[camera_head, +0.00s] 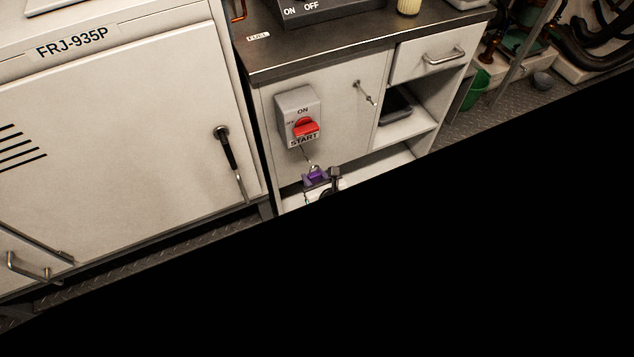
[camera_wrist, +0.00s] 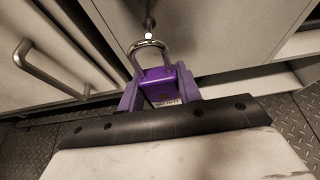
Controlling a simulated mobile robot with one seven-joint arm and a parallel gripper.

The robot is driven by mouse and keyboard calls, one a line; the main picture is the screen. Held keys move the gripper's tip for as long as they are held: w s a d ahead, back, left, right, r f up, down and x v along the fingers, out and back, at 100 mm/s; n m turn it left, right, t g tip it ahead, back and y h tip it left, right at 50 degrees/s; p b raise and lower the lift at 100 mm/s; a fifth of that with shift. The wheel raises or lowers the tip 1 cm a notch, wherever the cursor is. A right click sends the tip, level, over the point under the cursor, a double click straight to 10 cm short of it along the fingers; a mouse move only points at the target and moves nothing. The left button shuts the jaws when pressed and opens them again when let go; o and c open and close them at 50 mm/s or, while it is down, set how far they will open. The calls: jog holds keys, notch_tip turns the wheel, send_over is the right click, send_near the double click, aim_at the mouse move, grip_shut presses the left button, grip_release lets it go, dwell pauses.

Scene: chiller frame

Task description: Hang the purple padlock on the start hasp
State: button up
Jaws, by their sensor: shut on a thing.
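The purple padlock (camera_wrist: 163,87) has a silver shackle (camera_wrist: 147,49) pointing up, away from my gripper. It also shows small in the head view (camera_head: 315,175). My gripper (camera_wrist: 160,94) is shut on the padlock's body, with a finger on each side. The start hasp (camera_head: 307,156) hangs below the grey switch box marked START (camera_head: 298,117). In the wrist view, the hasp's thin metal end (camera_wrist: 149,30) is right at the top of the shackle. I cannot tell whether they touch or whether the shackle is through it.
The switch box has a red knob (camera_head: 306,127) and sits on a white cabinet door with a handle (camera_head: 366,93). Open shelves (camera_head: 408,128) are to its right. A large white door with a black handle (camera_head: 229,148) is to the left. Black fills the head view's lower right.

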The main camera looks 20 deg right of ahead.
jog(key=shift+r+b+x, duration=0.2)
jog(key=shift+b+x, duration=0.1)
jog(key=shift+x, duration=0.95)
jog(key=shift+r+b+x, duration=0.2)
jog(key=shift+b+x, duration=0.05)
jog(key=shift+x, duration=1.05)
jog(key=shift+w, duration=0.15)
jog(key=o, duration=1.2)
jog(key=shift+c, duration=0.2)
